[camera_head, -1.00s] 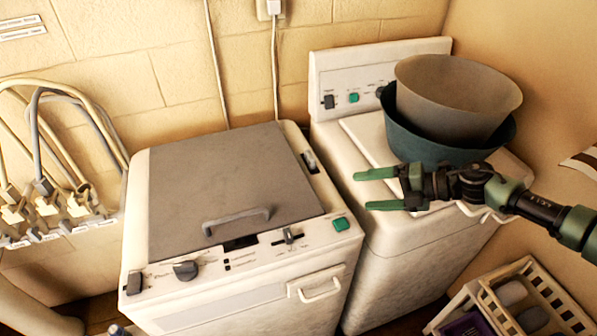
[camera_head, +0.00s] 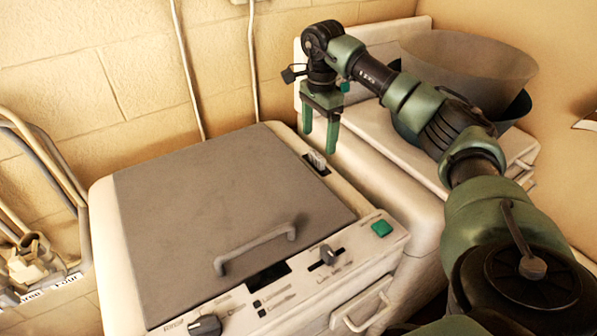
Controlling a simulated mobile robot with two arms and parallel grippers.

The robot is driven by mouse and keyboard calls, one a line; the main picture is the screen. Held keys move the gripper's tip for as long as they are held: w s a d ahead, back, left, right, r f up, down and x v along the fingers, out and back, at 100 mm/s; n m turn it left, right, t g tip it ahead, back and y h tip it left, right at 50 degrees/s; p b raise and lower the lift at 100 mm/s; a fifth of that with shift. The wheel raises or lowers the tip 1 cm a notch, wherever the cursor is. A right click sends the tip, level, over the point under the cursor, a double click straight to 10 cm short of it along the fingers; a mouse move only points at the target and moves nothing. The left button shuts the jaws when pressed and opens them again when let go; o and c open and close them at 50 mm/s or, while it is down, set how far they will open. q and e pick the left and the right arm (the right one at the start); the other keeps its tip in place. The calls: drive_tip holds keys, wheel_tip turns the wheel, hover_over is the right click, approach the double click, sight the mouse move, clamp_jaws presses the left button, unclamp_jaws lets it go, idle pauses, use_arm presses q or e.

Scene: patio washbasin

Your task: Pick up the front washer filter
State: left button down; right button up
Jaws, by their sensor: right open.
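The front washer (camera_head: 110,210) has a grey lid with a handle (camera_head: 255,250). A small pale, ribbed piece, which looks like the washer filter (camera_head: 317,159), sits in a dark slot in the top, right of the lid near the back corner. My right gripper (camera_head: 318,141) points down with its two green fingers apart and empty. Its fingertips show just above the filter in the picture; I cannot tell the exact height gap. My left gripper is not in view.
A second white machine (camera_head: 385,190) stands behind to the right, bearing a grey tub (camera_head: 470,70) inside a dark teal one. My right arm covers part of them. Hoses (camera_head: 45,170) hang on the wall at left.

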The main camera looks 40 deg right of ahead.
sight(317, 154)
wheel_tip(317, 154, down, 3)
drive_tip(key=shift+s+f+p, duration=0.1)
drive_tip(key=shift+p, duration=0.6)
drive_tip(key=f+p, duration=0.1)
drive_tip(key=f, duration=0.2)
drive_tip(key=shift+w+a+f, duration=0.1)
drive_tip(key=shift+w+f, duration=0.1)
drive_tip(key=shift+f, duration=0.2)
drive_tip(key=c, duration=1.4)
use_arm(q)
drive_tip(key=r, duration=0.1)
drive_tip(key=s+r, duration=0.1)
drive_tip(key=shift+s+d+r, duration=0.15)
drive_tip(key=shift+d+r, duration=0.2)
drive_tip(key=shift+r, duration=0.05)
use_arm(e)
clamp_jaws()
